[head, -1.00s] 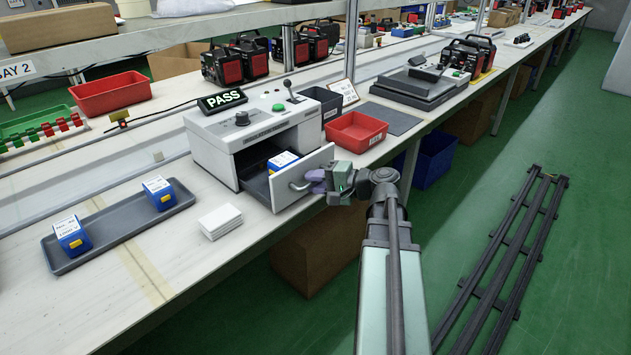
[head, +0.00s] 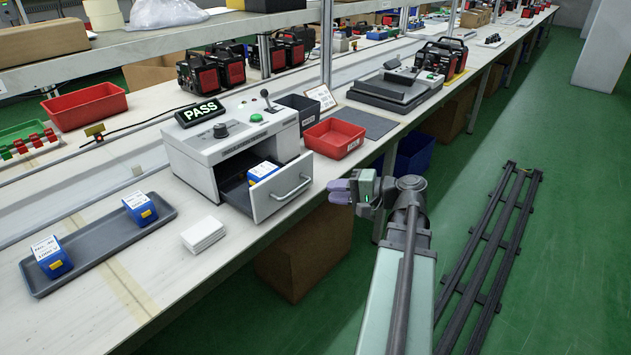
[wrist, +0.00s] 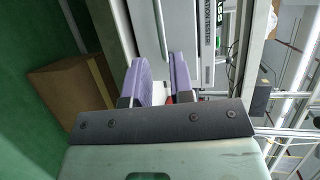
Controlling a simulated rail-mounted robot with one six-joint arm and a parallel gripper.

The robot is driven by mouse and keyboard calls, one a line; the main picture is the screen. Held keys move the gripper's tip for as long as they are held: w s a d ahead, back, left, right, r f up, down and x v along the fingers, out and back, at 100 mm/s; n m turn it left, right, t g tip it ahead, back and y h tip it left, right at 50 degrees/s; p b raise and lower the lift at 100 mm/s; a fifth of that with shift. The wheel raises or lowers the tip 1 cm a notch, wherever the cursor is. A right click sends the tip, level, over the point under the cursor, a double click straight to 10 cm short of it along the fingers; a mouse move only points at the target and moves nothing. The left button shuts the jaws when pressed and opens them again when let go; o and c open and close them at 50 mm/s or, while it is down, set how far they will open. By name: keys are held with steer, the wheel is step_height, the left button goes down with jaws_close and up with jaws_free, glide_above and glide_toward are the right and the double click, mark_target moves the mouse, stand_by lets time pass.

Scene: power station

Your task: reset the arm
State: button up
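My gripper (head: 338,191), with purple fingers, hangs in the air just right of the tester's open drawer (head: 284,190), past the bench's front edge. In the wrist view my gripper (wrist: 160,75) has its two fingers apart with nothing between them. The drawer's handle (wrist: 161,32) lies beyond the fingertips, clear of them. The drawer is pulled out of the grey tester (head: 225,142), whose sign (head: 199,113) reads PASS. A blue block with a white label (head: 263,171) sits in the drawer.
A grey tray (head: 100,243) with two similar blue blocks and a stack of white cards (head: 203,234) are left of the drawer. A red bin (head: 334,138) stands behind it. A cardboard box (head: 305,250) is under the bench.

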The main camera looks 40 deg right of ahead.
steer(key=a+f+n+g+h+p, duration=0.35)
steer(key=a+g+p, duration=0.25)
steer(key=g, duration=0.2)
steer(key=a+r+n+g+h+p, duration=0.1)
steer(key=a+r+n+p, duration=0.1)
steer(key=a+p, duration=0.3)
steer(key=w+a+r+n+g+h+p, duration=0.1)
steer(key=a+r+p, duration=0.4)
steer(key=a, duration=0.5)
steer(key=a+r+n+g+h+p, duration=0.3)
steer(key=a+n+p, duration=0.2)
steer(key=a, duration=0.3)
steer(key=shift+w+a+r, duration=0.2)
steer(key=shift+w+r, duration=0.05)
steer(key=shift+r, duration=0.1)
